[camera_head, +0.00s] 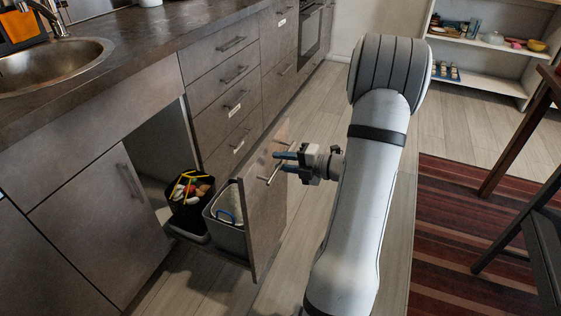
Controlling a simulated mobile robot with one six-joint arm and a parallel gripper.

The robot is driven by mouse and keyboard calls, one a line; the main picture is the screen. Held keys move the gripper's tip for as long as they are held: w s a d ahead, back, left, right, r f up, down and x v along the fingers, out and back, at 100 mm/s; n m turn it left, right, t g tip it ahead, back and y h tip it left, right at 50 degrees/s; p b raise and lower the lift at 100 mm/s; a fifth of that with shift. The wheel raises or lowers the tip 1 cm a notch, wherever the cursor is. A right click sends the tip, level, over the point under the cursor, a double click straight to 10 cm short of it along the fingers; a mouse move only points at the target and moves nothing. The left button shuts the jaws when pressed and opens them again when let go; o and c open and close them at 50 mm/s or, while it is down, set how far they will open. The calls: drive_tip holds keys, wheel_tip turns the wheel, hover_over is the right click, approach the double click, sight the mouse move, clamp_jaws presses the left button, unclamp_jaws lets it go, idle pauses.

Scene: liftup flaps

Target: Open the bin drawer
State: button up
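The bin drawer (265,205) is pulled far out from the cabinet under the counter, left of my arm. Its tall grey-brown front faces right, towards my gripper. Inside are a black bin (186,212) with colourful waste and a grey bin (229,238) with a pale liner and a blue item. A thin metal bar handle (269,178) is on the outer face of the front. My gripper (286,162) is at this handle, its blue-tipped fingers a little apart. Whether they clasp the bar or only lie beside it is not clear.
A shut cabinet door (97,222) is left of the drawer; shut drawers (222,105) stand behind it. The sink (50,66) is in the counter. A striped rug (455,245), a table leg (515,135) and a chair (540,245) are at right. Wooden floor lies bare around the drawer.

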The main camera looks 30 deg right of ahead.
drive_tip(key=p+v, duration=0.1)
drive_tip(key=v, duration=0.6)
drive_tip(key=shift+s+p, duration=0.15)
drive_tip(key=shift+p, duration=0.25)
drive_tip(key=shift+r, duration=0.15)
drive_tip(key=w+r+m+h+p, duration=0.3)
drive_tip(key=w+r+h+p, duration=0.15)
drive_tip(key=r, duration=0.25)
drive_tip(key=w+r+m+h+p, duration=0.3)
drive_tip(key=w+r+p, duration=0.15)
drive_tip(key=r, duration=0.25)
drive_tip(key=s+a+r+m+g+h+p, duration=0.25)
drive_tip(key=r+m+h+p, duration=0.25)
drive_tip(key=r+m+p, duration=0.5)
drive_tip(key=s+a+r+m+g+y+p, duration=0.1)
drive_tip(key=s+a+r+m+g+p, duration=0.2)
drive_tip(key=s+a+r, duration=0.4)
drive_tip(key=s+a+r+m+g+y+p, duration=0.1)
drive_tip(key=s+a+r+m+g+p, duration=0.3)
drive_tip(key=s+a, duration=0.9)
wheel_tip(320, 180, up, 4)
drive_tip(key=m+p, duration=0.2)
drive_tip(key=p, duration=0.2)
drive_tip(key=shift+s+r+m+y, duration=0.2)
drive_tip(key=shift+r+m+y, duration=0.05)
drive_tip(key=shift+m+y, duration=0.1)
